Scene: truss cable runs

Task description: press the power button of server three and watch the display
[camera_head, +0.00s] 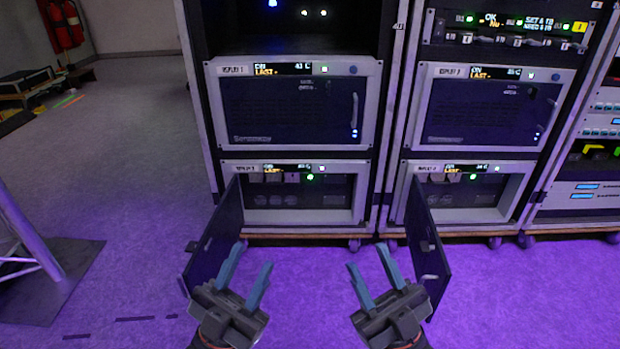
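The unit whose label seems to read display 3 (293,217) is the lower left one in the rack, with its door (215,235) swung open to the left. Its small display (287,168) is lit with yellow text, too small to read in full. A green light (310,177) glows below the display; I cannot tell which part is the power button. My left gripper (253,254) is open and empty, in front of and below this unit. My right gripper (367,256) is open and empty, farther right, near the other open door. Neither touches anything.
The lower right unit (470,215) also has its door (427,245) open, close to my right gripper. Two closed units (290,110) (490,110) sit above. A truss foot (50,280) stands at left. The floor between the doors is clear.

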